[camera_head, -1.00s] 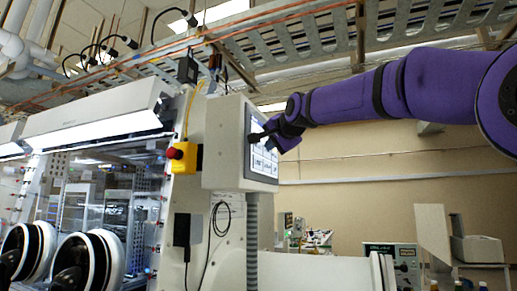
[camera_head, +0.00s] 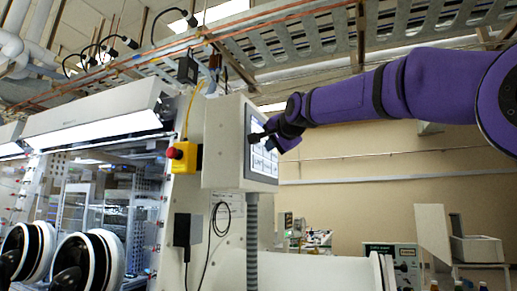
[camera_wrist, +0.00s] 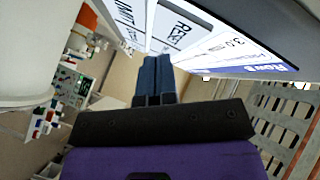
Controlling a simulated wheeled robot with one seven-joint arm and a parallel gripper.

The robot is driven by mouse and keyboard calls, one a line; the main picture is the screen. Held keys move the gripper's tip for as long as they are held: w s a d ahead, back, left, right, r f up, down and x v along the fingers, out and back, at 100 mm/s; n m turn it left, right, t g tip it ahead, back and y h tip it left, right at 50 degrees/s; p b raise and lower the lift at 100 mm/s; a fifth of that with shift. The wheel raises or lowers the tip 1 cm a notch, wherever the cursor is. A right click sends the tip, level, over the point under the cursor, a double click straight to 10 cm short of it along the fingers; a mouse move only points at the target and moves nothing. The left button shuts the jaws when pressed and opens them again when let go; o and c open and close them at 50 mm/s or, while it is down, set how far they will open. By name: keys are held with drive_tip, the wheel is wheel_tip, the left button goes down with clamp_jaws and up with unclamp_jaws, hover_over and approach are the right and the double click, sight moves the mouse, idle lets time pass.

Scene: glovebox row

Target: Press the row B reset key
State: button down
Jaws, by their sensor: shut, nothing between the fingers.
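The control panel (camera_head: 223,145) is a light grey box on the glovebox, with a lit screen (camera_head: 263,160) facing right. In the wrist view the screen (camera_wrist: 190,32) shows upside down or tilted white keys with dark lettering and a blue header that seems to read "Row B" (camera_wrist: 268,68). My gripper (camera_head: 256,136) is shut and empty, its dark fingertips at the upper left part of the screen. In the wrist view the blue-grey fingers (camera_wrist: 155,72) lie together, pointing at the keys. I cannot tell whether the tips touch the screen.
A yellow box with a red emergency button (camera_head: 178,153) is on the glovebox front, left of the panel. Glove ports (camera_head: 88,262) are at lower left. A cable tray (camera_head: 330,35) runs overhead. A bench with instruments (camera_head: 392,258) stands behind at lower right.

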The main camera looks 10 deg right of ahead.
drive_tip(key=shift+w+a, duration=0.1)
drive_tip(key=shift+a, duration=0.05)
drive_tip(key=shift+w+a, duration=0.15)
drive_tip(key=shift+a, duration=0.05)
idle(0.3)
drive_tip(key=shift+w+a, duration=0.25)
drive_tip(key=shift+a, duration=0.05)
idle(0.9)
drive_tip(key=shift+s, duration=0.1)
drive_tip(key=shift+s+d, duration=0.4)
drive_tip(key=shift+d, duration=0.25)
drive_tip(key=s+d, duration=0.1)
drive_tip(key=d, duration=0.1)
drive_tip(key=s+d, duration=0.2)
idle(0.7)
idle(0.7)
